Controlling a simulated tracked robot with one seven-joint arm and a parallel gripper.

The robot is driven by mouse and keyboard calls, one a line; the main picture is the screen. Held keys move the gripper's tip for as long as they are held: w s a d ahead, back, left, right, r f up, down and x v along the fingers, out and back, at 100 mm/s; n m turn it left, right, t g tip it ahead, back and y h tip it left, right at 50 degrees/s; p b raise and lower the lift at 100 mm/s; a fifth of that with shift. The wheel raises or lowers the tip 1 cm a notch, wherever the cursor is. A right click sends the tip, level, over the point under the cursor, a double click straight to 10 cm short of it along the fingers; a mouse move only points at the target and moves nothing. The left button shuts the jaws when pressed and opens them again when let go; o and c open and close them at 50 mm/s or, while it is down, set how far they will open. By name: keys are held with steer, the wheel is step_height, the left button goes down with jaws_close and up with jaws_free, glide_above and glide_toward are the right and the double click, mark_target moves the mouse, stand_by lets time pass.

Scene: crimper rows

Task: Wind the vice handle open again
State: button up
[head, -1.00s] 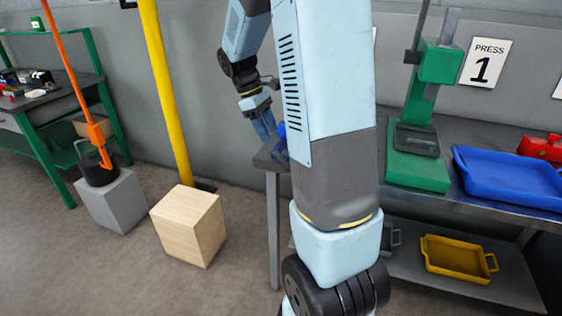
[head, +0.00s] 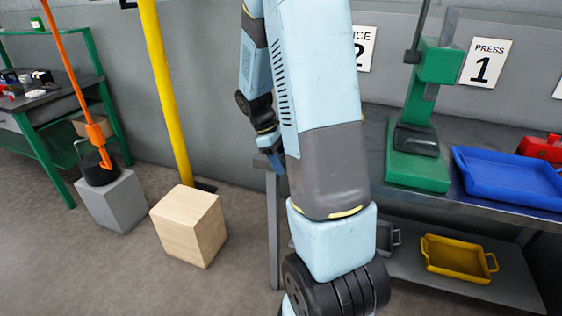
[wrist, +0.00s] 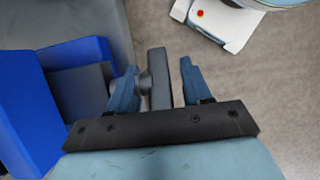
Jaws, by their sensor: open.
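In the wrist view the blue vice (wrist: 85,52) with a grey part fills the left side. A flat grey bar, seemingly the vice handle (wrist: 157,62), stands out from a round grey screw end on the vice's right side. My gripper (wrist: 160,72) is open, its two blue fingers on either side of the bar. The left finger is close to the screw end; a gap shows between the bar and the right finger. In the head view my gripper (head: 273,158) is low at the bench's left end, and my arm hides the vice.
The bench (head: 455,212) carries a green press (head: 417,170) and a blue tray (head: 510,180). A yellow tray (head: 455,262) is on the lower shelf. A wooden block (head: 188,228), a grey block (head: 113,203) and a yellow post (head: 166,95) stand left, with open floor between.

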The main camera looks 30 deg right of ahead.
jaws_close()
steer(key=shift+g+h, duration=0.5)
steer(key=shift+g, duration=0.1)
jaws_free()
steer(key=shift+w+r, duration=0.1)
steer(key=shift+r, duration=0.05)
steer(key=v, duration=1.3)
steer(key=shift+w+r, duration=0.15)
steer(key=shift+w, duration=0.05)
steer(key=shift+a, duration=0.15)
